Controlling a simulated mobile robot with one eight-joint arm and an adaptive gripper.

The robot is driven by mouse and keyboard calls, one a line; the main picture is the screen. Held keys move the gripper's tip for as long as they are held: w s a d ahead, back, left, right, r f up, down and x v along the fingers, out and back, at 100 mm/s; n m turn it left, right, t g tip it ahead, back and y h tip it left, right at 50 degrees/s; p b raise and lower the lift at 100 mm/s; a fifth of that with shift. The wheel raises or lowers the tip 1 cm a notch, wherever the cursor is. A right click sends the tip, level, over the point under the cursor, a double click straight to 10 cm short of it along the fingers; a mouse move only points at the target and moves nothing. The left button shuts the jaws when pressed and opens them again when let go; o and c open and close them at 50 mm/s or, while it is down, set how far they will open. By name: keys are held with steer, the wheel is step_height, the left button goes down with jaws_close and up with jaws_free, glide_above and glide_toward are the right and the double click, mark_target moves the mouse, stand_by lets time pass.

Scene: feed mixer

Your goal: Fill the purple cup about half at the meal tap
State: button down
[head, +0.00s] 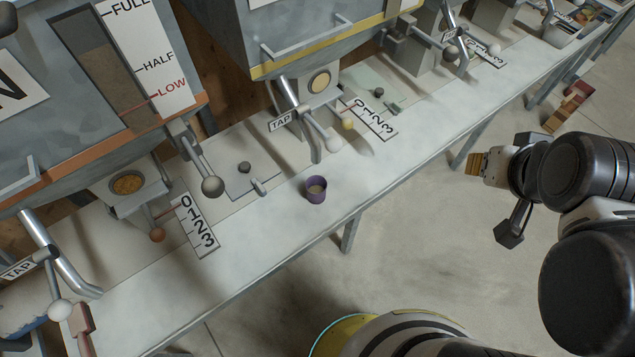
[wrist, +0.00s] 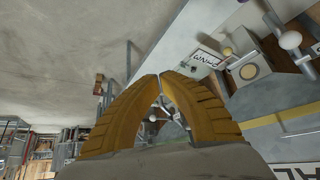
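My gripper (head: 472,163) is right of the bench, well apart from the cup. In the wrist view its yellow fingertips (wrist: 160,76) meet, with nothing held.
The left orange-striped hopper (head: 75,95) has a FULL/HALF/LOW gauge (head: 145,55) and its own tap. Number scales (head: 196,226) lie along the bench (head: 250,235). More machines stand farther right. The floor (head: 440,240) between bench and arm is clear. A reddish-brown object (head: 570,105) is on the floor beyond.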

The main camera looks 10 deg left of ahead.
stand_by(0.3)
steer(key=w+a+r+n+g+p, duration=0.2)
steer(key=a+r+n+p, duration=0.1)
steer(key=a, duration=0.5)
steer(key=w+a+r+n+g+y+p, duration=0.1)
steer(key=w+a+r+n+g+p, duration=0.1)
steer(key=a+p, duration=0.4)
steer(key=w+a+r+n+g+y+p, duration=0.1)
steer(key=w+a+r+n+g+p, duration=0.1)
steer(key=a, duration=1)
steer(key=w+r+n+p, duration=0.1)
steer(key=w+n+p, duration=0.1)
steer(key=p, duration=0.1)
steer(key=shift+r, duration=0.4)
steer(key=shift+w, duration=0.1)
steer(key=b, duration=0.3)
glide_above(317, 127)
steer(key=d, duration=0.2)
steer(key=s+d+x, duration=0.1)
steer(key=d+x, duration=0.1)
steer(key=x, duration=0.8)
steer(key=shift+s+d+f, duration=0.15)
steer(key=shift+f, duration=0.4)
steer(key=shift+s+d+f, duration=0.15)
steer(key=shift+d+f, duration=0.05)
steer(key=shift+f, duration=0.35)
steer(key=shift+s+d+f, duration=0.15)
steer(key=shift+f, duration=0.4)
